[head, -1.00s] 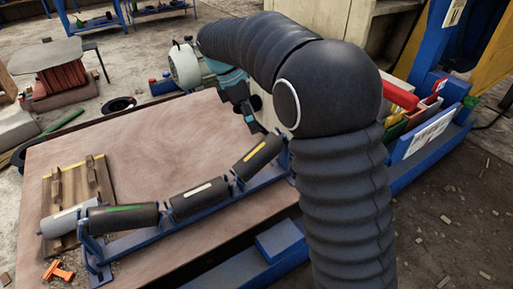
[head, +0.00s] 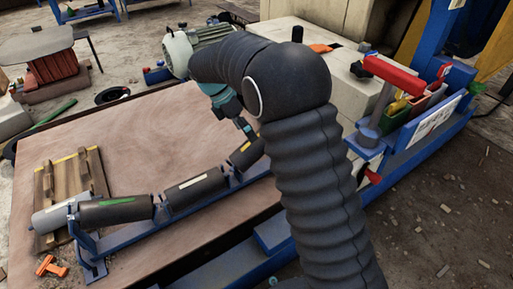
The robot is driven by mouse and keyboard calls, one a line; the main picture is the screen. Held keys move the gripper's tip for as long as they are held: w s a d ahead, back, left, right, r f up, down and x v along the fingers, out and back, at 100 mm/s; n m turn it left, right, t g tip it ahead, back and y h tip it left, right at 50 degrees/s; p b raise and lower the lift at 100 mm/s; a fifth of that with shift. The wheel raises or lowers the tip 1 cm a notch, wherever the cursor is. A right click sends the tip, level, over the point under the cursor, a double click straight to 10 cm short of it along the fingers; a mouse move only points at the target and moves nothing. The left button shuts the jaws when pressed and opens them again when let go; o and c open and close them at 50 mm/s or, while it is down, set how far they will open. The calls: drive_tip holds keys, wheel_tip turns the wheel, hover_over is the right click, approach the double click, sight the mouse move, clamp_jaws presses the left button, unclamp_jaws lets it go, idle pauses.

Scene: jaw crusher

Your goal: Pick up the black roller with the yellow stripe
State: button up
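The black roller with the yellow stripe (head: 243,159) sits at the right end of the blue roller frame (head: 150,228). It tilts up to the right, and my arm hides its right end. A black roller with a white stripe (head: 199,189) lies in the middle of the frame. One with a green stripe (head: 115,210) is at the left. My gripper (head: 246,131) points down just above the yellow-striped roller. Its fingers are small and partly hidden, so I cannot tell whether they are open or touching the roller.
The frame stands on a brown table (head: 130,145). A wooden pallet (head: 92,167) and a grey roller (head: 52,217) are at its left, with an orange clamp-like object (head: 52,266) in front. A motor (head: 196,45) stands behind. A red-handled device (head: 392,75) and bins are at the right.

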sight(254, 144)
drive_tip(key=shift+b+x, duration=0.65)
drive_tip(key=shift+x, duration=2.1)
drive_tip(key=shift+r, duration=0.1)
drive_tip(key=c, duration=1.9)
